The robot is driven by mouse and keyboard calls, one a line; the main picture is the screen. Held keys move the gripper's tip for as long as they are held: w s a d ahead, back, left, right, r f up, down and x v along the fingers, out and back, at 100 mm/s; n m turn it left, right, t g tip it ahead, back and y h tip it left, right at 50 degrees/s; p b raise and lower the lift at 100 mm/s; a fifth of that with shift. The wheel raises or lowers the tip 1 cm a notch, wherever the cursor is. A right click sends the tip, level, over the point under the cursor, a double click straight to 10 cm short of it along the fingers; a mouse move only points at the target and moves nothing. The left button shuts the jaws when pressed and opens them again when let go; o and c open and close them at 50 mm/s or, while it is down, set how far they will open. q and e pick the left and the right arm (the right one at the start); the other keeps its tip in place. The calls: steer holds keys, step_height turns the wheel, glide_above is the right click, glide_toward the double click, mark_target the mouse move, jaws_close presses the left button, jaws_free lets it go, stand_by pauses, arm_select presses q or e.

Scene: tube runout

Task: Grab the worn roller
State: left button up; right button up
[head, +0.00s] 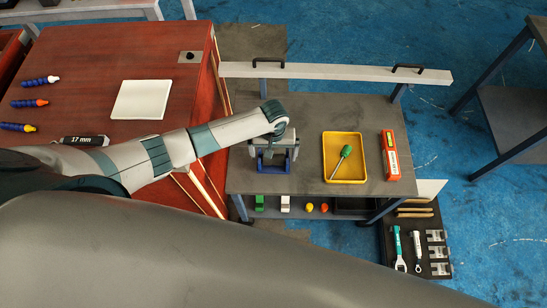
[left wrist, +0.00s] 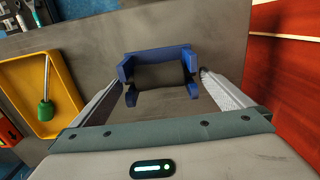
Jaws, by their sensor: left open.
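A blue cradle (left wrist: 157,53) stands on the grey bench top; part of it also shows in the head view (head: 274,169). A dark grey piece (left wrist: 160,76), seemingly the worn roller, lies between the cradle's end brackets; it is hard to tell from the dark bench. My left gripper (left wrist: 163,82) is open, with one finger on each side of the cradle and its fingertips near the cradle's ends. In the head view my left gripper (head: 275,156) hides most of the cradle from above. I cannot tell whether the fingers touch anything. My right gripper is not in view.
A yellow tray (head: 330,159) with a green-handled screwdriver (head: 342,161) and an orange-red level (head: 391,156) lie right of the cradle. A red cabinet (head: 90,60) stands left, close to the bench. A white rail (head: 335,72) with black handles runs behind the bench.

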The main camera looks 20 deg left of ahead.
mark_target(274, 155)
arm_select(q)
steer(key=shift+f, duration=0.2)
stand_by(0.3)
steer(key=c, duration=0.9)
steer(key=shift+c, duration=0.2)
steer(key=shift+r, duration=0.1)
step_height(274, 155, up, 10)
steer(key=b, duration=0.1)
steer(key=shift+b, duration=0.3)
